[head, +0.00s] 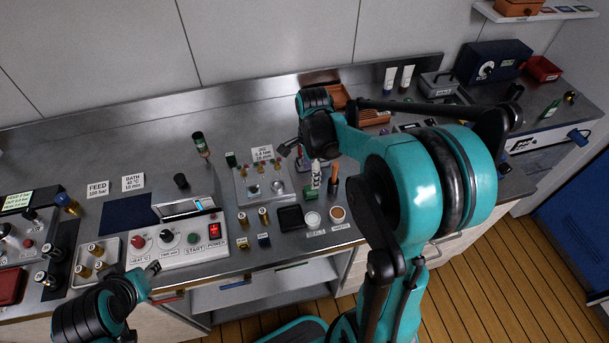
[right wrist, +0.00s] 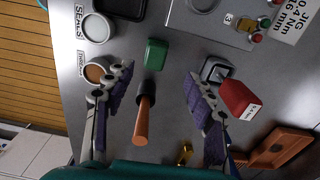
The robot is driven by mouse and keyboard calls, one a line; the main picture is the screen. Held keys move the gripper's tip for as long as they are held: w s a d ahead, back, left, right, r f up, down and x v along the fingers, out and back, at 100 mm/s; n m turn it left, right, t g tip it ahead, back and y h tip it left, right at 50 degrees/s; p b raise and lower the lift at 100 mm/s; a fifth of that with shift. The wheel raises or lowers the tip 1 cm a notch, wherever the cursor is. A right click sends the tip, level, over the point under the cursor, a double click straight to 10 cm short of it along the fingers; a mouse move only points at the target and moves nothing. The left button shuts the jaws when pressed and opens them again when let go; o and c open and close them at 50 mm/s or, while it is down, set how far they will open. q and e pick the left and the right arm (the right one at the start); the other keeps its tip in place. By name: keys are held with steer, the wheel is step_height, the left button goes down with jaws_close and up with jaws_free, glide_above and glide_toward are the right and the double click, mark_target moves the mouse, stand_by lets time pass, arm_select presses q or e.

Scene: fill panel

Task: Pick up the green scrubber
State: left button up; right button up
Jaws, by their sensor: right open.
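The green scrubber (right wrist: 155,54) is a small green block lying on the steel worktop, in the upper middle of the right wrist view. In the head view it shows (head: 309,192) in front of my right gripper (head: 296,156). In the right wrist view my right gripper (right wrist: 154,80) is open and empty, its purple-padded fingers spread wide on either side. The scrubber lies beyond the fingertips, roughly centred between them and apart from both. My left gripper (head: 150,271) is at the lower left of the head view, near the bench's front edge; its jaw gap is unclear.
A brown-handled tool with a black end (right wrist: 141,122) stands between my right fingers, close to the scrubber. A red-bodied item (right wrist: 238,98) is by the right finger, and round containers (right wrist: 97,28) are at the upper left. The jig plate (head: 262,184) lies left of the scrubber.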

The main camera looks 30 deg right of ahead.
mark_target(311, 191)
steer(key=f+b, duration=0.1)
steer(key=f, duration=0.1)
steer(key=f+b, duration=0.1)
steer(key=f, duration=0.2)
steer(key=f+b, duration=0.1)
steer(key=f, duration=0.1)
steer(key=shift+s+a+f, duration=0.1)
steer(key=shift+s+f, duration=0.2)
steer(key=shift+f, duration=0.05)
steer(key=c, duration=1.1)
